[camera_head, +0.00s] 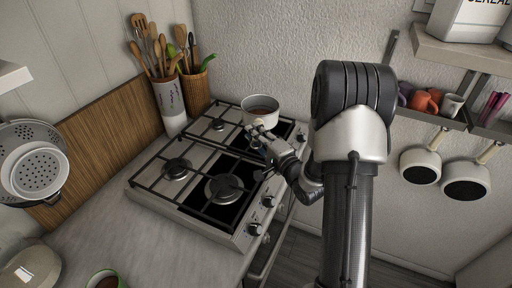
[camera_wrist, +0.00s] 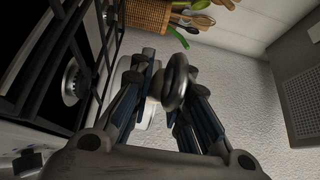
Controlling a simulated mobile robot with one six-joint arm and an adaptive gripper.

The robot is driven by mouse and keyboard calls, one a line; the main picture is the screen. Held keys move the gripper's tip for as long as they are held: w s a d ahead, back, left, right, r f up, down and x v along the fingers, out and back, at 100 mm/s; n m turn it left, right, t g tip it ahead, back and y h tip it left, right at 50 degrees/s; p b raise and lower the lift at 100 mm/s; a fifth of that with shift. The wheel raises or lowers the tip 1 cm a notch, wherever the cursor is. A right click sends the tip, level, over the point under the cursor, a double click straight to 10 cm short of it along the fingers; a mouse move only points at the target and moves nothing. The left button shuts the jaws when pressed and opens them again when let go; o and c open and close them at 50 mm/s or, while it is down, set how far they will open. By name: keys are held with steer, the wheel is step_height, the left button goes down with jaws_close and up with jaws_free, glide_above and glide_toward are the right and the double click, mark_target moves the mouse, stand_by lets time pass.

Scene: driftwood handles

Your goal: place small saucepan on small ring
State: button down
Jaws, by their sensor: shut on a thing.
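The small saucepan (camera_head: 262,117) is white outside with a brown inside. It is upright over the back right of the gas hob (camera_head: 150,190); I cannot tell whether it touches the grate. My gripper (camera_head: 262,132) is shut on its handle, on the near side. In the wrist view the handle's dark looped end (camera_wrist: 177,82) shows between the fingers of my gripper (camera_wrist: 165,100). The back left ring (camera_head: 218,124) looks smallest and is bare, left of the pan. The front left ring (camera_head: 176,169) and front right ring (camera_head: 224,187) are bare. Any ring beneath the pan is hidden.
Utensil holders (camera_head: 171,98) stand behind the hob at the left. Two white pans (camera_head: 421,165) hang on the right wall below a shelf with cups. A colander (camera_head: 38,170) hangs at the left. The counter before the hob has free room.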

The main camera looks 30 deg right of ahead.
step_height(320, 180, down, 4)
steer(key=shift+f+b, duration=0.1)
steer(key=shift+b, duration=0.6)
steer(key=c, duration=2)
jaws_free()
steer(key=shift+f, duration=0.2)
steer(key=o, duration=0.5)
steer(key=shift+c, duration=0.2)
steer(key=shift+r, duration=0.1)
